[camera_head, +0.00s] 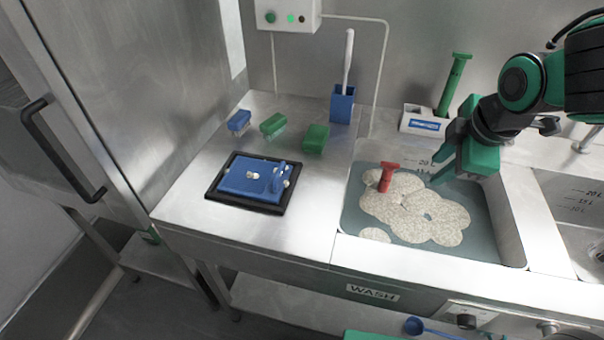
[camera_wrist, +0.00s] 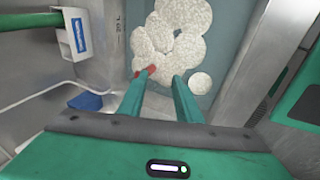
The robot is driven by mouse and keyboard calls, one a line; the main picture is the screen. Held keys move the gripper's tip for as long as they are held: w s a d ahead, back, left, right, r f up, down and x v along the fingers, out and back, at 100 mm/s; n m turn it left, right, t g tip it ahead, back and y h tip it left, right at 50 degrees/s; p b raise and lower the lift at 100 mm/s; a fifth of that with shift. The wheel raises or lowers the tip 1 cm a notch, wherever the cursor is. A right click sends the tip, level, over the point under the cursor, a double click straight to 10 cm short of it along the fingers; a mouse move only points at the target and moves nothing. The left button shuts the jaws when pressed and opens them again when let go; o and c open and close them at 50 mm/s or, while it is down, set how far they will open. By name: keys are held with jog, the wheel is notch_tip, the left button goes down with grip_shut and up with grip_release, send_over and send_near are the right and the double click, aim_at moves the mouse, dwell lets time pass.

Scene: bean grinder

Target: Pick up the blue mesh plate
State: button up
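A flat blue plate (camera_head: 243,180) lies on a black square tray (camera_head: 283,208) on the left counter, with small white and blue parts on top. Mesh cannot be made out at this size, and I see no other blue plate. My gripper (camera_head: 436,170) is over the wash sink, well right of the plate. In the wrist view my gripper (camera_wrist: 163,78) shows two green fingers apart with nothing between them. The plate is not visible in the wrist view.
The wash sink (camera_head: 480,215) holds foamy water and a red-handled tool (camera_head: 386,177). Behind the plate are a blue brush (camera_head: 239,122), green brushes (camera_head: 273,124) and a blue holder (camera_head: 342,104) with a white handle. A white box (camera_head: 422,122) holds a green tool (camera_head: 454,82).

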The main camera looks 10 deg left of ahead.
jog(key=a+n+y, duration=0.2)
jog(key=a+n, duration=0.5)
jog(key=a, duration=0.5)
jog(key=n+y, duration=0.3)
jog(key=n, duration=0.7)
send_near(280, 170)
jog(key=shift+t, duration=0.3)
jog(key=shift+x, duration=4.4)
jog(key=shift+s, duration=0.15)
grip_shut()
